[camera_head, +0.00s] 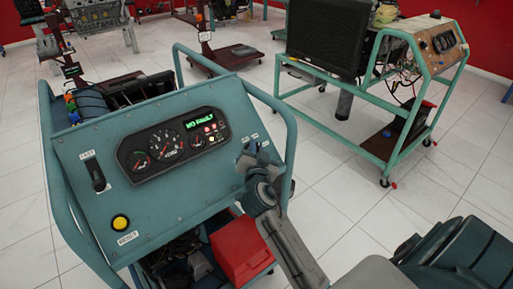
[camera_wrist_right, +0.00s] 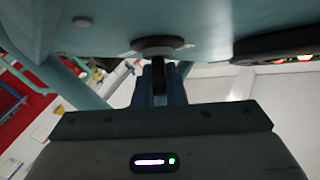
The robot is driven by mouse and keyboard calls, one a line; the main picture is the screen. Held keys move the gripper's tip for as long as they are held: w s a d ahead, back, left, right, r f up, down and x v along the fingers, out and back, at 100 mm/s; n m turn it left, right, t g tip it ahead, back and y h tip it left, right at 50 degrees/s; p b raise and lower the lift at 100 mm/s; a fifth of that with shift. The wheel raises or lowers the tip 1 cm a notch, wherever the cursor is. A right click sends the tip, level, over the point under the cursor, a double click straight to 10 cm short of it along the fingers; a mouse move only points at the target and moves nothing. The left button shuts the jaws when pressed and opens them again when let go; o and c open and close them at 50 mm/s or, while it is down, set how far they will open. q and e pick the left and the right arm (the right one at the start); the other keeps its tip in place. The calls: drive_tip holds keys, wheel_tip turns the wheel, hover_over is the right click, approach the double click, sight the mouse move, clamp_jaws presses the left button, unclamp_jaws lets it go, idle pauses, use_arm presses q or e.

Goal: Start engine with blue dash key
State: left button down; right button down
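The blue engine trainer's dash (camera_head: 185,190) fills the left middle of the head view. Its gauge cluster (camera_head: 172,145) has a lit green display reading NO FAULT. My right gripper (camera_head: 257,162) is at the right end of this dash and hides the key there. In the right wrist view the fingers of my right gripper (camera_wrist_right: 164,84) stand close together on either side of a dark key (camera_wrist_right: 159,78). The key sits below a round switch plate (camera_wrist_right: 158,44) on the dash underside as seen there. The gripper appears shut on the key. My left gripper is not in view.
The dash also carries a black lever (camera_head: 96,176) and a yellow reset button (camera_head: 120,222). Blue tube rails (camera_head: 285,115) frame it. A red box (camera_head: 240,252) sits below my right gripper. A second trainer (camera_head: 385,60) stands at the back right, with clear tiled floor between.

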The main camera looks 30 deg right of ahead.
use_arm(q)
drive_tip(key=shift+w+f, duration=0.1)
use_arm(e)
drive_tip(key=n+t+y+b, duration=0.3)
drive_tip(key=n+y, duration=0.1)
drive_tip(key=n, duration=0.1)
drive_tip(key=shift+n, duration=0.3)
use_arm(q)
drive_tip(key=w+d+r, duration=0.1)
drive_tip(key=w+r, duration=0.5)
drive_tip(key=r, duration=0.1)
use_arm(e)
drive_tip(key=n+t+y, duration=0.1)
drive_tip(key=n+y, duration=0.1)
drive_tip(key=shift+y, duration=0.3)
drive_tip(key=shift+n+y, duration=0.5)
drive_tip(key=shift+n, duration=0.3)
drive_tip(key=shift+r+n+t+y, duration=0.1)
drive_tip(key=shift+n+t+y, duration=0.2)
drive_tip(key=shift+n, duration=0.1)
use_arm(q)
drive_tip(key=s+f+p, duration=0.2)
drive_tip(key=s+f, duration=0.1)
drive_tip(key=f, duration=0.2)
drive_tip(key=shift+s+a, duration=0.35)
use_arm(e)
drive_tip(key=shift+n+y, duration=1.6)
